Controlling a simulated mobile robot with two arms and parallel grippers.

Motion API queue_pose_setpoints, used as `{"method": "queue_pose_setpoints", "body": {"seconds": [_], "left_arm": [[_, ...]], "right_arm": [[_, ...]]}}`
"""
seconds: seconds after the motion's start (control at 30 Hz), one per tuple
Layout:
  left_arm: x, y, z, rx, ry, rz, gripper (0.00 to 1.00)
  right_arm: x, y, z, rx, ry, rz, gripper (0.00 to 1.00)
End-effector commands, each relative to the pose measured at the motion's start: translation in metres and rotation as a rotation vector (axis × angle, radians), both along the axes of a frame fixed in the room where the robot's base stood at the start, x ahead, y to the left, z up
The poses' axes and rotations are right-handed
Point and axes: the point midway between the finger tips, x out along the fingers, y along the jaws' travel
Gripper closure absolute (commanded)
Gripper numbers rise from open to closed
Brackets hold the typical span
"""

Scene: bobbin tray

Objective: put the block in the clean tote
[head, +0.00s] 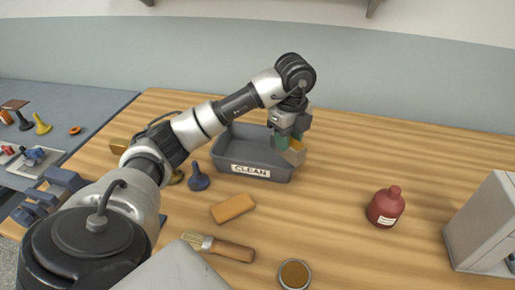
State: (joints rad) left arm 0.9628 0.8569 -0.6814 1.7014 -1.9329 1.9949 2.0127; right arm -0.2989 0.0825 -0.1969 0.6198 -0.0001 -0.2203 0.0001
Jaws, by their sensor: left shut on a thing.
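The clean tote (228,161) is a grey open bin on the wooden table, with a white CLEAN label on its front wall. My left gripper (289,143) points down over the tote's right end. My right gripper is not in view.
An orange rectangular piece (233,207), a brush (220,247) and a round tin (294,274) lie in front of the tote. A dark blue plunger-like thing (198,178) stands at its left. A red bottle (386,206) and a grey box (485,225) are at the right.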

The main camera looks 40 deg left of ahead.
Motion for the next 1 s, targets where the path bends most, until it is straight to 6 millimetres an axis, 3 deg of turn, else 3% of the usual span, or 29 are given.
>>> {"method": "queue_pose_setpoints", "body": {"seconds": [0.1, 0.27, 0.7, 1.0], "left_arm": [[0.002, 0.006, 0.000, 0.000, -0.003, 0.163, 1.00], [0.004, 0.014, -0.004, -0.001, -0.001, 0.258, 1.00], [0.020, 0.102, -0.055, 0.001, 0.002, 0.266, 1.00], [0.025, 0.123, -0.072, 0.000, -0.002, 0.260, 1.00]], "right_arm": [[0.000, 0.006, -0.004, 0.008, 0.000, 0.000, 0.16], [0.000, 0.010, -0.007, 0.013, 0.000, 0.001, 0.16], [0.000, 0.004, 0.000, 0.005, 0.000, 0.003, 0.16], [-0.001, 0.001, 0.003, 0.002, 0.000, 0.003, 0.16]]}}
